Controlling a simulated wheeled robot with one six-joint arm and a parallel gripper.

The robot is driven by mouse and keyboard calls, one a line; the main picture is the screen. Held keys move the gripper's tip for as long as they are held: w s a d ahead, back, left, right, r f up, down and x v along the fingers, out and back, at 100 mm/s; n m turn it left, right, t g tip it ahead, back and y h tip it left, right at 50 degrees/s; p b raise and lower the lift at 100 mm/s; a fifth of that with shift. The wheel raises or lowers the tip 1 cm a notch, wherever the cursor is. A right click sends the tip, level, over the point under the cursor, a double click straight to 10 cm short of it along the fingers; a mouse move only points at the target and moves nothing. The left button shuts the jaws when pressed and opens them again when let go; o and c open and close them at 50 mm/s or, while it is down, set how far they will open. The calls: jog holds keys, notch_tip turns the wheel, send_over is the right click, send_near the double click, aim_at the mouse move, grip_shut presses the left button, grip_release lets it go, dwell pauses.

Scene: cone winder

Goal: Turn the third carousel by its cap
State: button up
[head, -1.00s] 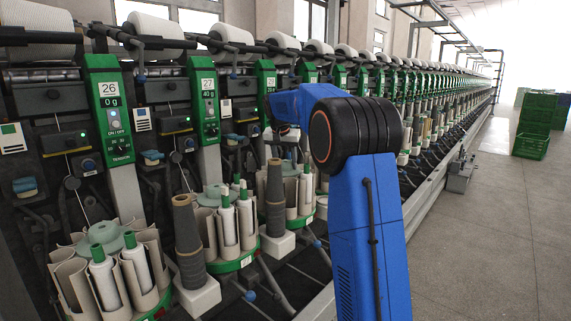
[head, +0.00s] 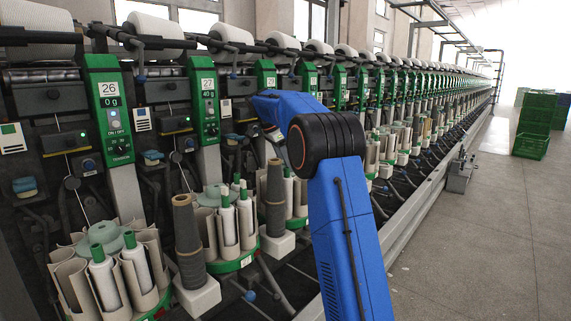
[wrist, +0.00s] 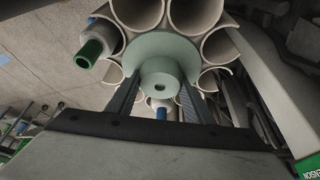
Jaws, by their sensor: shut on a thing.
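In the wrist view, the pale green cap (wrist: 160,78) of a carousel stands between the two dark fingers of my gripper (wrist: 159,84). The fingers are shut on the cap's round knob, one on each side. Beige open tubes (wrist: 194,14) ring the cap. A bobbin with a dark green end (wrist: 90,52) sits in the ring at the left. In the head view, the third carousel (head: 299,197) shows only in part, behind a dark cone and my blue arm.
Two nearer carousels, the first (head: 161,306) and second (head: 236,264), stand at the left with bobbins in them. Dark cones (head: 187,240) stand on white blocks beside them.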

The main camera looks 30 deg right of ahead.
jog(key=shift+m+g, duration=0.3)
jog(key=shift+m, duration=0.3)
jog(key=o, duration=1.5)
jog(key=v, duration=1.2)
jog(key=shift+w+d, duration=0.1)
